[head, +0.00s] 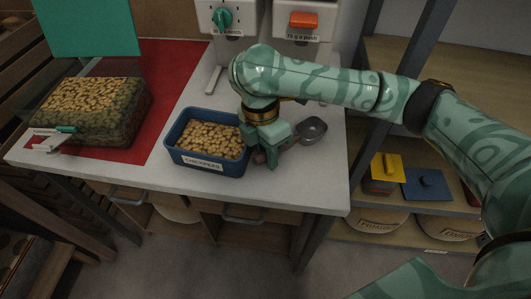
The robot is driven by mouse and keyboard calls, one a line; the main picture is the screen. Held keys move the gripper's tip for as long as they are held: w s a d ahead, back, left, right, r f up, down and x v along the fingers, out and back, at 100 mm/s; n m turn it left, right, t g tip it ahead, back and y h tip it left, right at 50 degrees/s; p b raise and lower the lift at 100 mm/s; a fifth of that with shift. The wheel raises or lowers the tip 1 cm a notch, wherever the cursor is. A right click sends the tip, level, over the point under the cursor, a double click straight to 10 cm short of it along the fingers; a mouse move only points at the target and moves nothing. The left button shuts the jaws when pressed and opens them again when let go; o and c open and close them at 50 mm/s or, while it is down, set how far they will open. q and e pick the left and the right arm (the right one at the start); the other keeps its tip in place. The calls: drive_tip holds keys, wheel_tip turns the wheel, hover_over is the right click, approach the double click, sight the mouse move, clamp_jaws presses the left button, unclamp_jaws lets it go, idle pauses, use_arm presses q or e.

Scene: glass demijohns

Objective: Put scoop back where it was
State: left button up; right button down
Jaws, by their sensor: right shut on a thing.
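The scoop (312,130) has a grey metal bowl and lies low over the white tabletop, to the right of the blue chickpeas bin (210,168). My right gripper (269,157) is shut on the scoop's handle, close beside the bin's right wall. The gripper hides part of the handle. I cannot tell whether the scoop touches the table. The blue bin is full of chickpeas and has a white label on its front. My left gripper is not in view.
A clear container of chickpeas (92,108) stands on a red mat (186,72) at the left. Two dispensers, with a green knob (222,18) and an orange push bar (303,20), stand at the back. Shelves with yellow (387,166) and blue lids (428,184) are at right.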

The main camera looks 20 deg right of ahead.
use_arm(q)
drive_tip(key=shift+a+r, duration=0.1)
use_arm(e)
drive_tip(key=shift+s+r, duration=0.1)
drive_tip(key=shift+r, duration=0.1)
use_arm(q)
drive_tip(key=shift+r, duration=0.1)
use_arm(e)
drive_tip(key=shift+f, duration=0.1)
drive_tip(key=c, duration=1.6)
unclamp_jaws()
drive_tip(key=shift+f, duration=0.15)
drive_tip(key=shift+o, duration=0.2)
use_arm(q)
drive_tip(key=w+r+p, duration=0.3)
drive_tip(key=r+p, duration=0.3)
drive_tip(key=p, duration=0.1)
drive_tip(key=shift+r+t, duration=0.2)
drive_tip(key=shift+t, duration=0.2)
use_arm(e)
wheel_tip(320, 180, up, 12)
drive_tip(key=w, duration=0.1)
drive_tip(key=shift+w+a+r, duration=0.2)
drive_tip(key=shift+w+a, duration=0.1)
drive_tip(key=shift+w, duration=0.1)
